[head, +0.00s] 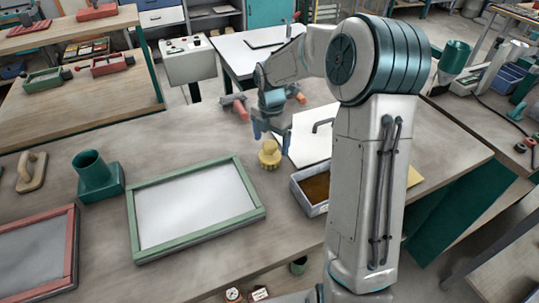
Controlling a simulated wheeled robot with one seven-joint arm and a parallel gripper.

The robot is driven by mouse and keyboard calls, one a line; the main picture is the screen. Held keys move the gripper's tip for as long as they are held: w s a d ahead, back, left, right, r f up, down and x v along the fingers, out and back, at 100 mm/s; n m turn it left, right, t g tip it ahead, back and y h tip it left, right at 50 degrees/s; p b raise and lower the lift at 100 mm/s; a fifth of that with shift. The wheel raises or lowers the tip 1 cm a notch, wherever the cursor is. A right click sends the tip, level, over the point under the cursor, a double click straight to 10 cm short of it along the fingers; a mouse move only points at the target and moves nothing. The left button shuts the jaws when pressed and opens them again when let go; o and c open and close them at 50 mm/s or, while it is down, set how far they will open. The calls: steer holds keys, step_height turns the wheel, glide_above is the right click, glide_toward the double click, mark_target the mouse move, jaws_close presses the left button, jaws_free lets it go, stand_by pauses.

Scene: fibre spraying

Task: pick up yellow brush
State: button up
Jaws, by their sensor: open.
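The yellow brush (269,156) is a small round-headed piece standing on the wooden workbench, right of the green frame's far corner. My gripper (270,134) hangs pointing down just above and slightly behind the brush in the picture, with its jaws open. The gripper fingers appear very close to the top of the brush. I cannot tell whether they touch it or reach around it. Part of the gripper is dark and small in this view.
A green-framed screen (252,214) lies left of the brush. A grey tray with brown contents (298,199) stands close on its right, beside a white board (303,150). Reddish pieces (238,108) lie behind. A green funnel block (99,184) and a wooden float (30,180) stand farther left.

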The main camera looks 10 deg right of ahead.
mark_target(270, 151)
steer(key=shift+w+a+f+p, duration=0.15)
steer(key=shift+f+p, duration=0.1)
steer(key=shift+f, duration=1.15)
steer(key=shift+w+f+p, duration=0.15)
steer(key=shift+f+p, duration=0.1)
steer(key=shift+f, duration=1.1)
steer(key=c, duration=1.1)
